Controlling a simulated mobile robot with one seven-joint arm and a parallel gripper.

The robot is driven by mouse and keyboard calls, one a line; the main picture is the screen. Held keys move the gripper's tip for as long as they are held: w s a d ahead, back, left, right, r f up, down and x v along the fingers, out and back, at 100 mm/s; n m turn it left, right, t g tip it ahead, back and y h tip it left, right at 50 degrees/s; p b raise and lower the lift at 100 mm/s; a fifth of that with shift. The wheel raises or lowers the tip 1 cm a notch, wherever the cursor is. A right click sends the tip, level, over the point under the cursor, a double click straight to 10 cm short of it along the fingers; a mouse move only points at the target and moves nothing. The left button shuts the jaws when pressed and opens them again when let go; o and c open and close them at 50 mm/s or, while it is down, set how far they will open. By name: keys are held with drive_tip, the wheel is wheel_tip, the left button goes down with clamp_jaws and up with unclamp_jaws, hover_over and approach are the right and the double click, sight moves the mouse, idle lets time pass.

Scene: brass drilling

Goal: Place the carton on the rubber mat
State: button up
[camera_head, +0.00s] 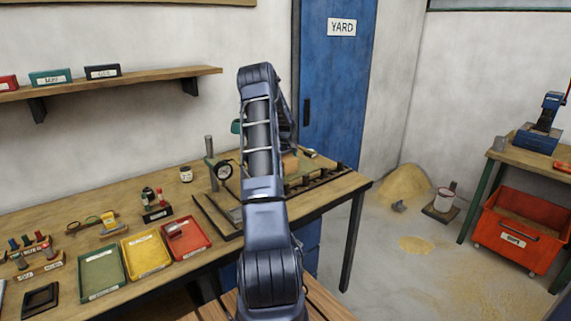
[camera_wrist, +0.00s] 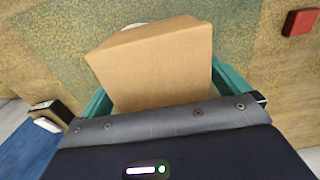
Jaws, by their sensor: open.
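The carton (camera_wrist: 165,65) is a plain brown cardboard box, large in the middle of the wrist view and turned slightly relative to my gripper. My gripper (camera_wrist: 160,80) is open, with a teal finger on each side of the carton; I cannot tell whether either touches it. In the head view, a brown patch of what looks like the carton (camera_head: 290,163) shows just right of my arm on the bench, and my arm hides the gripper. A dark square (camera_head: 41,299) lies at the bench's near left; I cannot tell whether it is the rubber mat.
The wooden bench (camera_head: 335,190) holds green (camera_head: 101,273), yellow (camera_head: 146,254) and red (camera_head: 186,238) trays.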

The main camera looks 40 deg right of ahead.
sight(285, 157)
wheel_tip(285, 157, up, 12)
drive_tip(key=shift+f, duration=0.25)
drive_tip(key=shift+a+r, duration=0.1)
drive_tip(key=shift+r, duration=0.15)
drive_tip(key=s+a+r+t, duration=0.1)
drive_tip(key=s+a+r, duration=0.3)
drive_tip(key=a+r, duration=0.45)
drive_tip(key=s+a+r, duration=0.3)
drive_tip(key=a+r, duration=0.2)
drive_tip(key=a, duration=0.7)
drive_tip(key=s+a+r+t, duration=0.1)
drive_tip(key=s+a+r, duration=0.4)
drive_tip(key=a, duration=0.6)
drive_tip(key=s+a+r+t, duration=0.1)
drive_tip(key=s+a+r, duration=0.2)
drive_tip(key=s+a, duration=0.95)
drive_tip(key=s+a+f, duration=0.2)
drive_tip(key=s+a, duration=0.2)
drive_tip(key=s, duration=0.3)
drive_tip(key=s+a+f+t, duration=0.1)
drive_tip(key=s+a+f, duration=0.1)
drive_tip(key=s+a, duration=0.3)
drive_tip(key=shift+s+f+t, duration=0.3)
drive_tip(key=shift+s, duration=0.95)
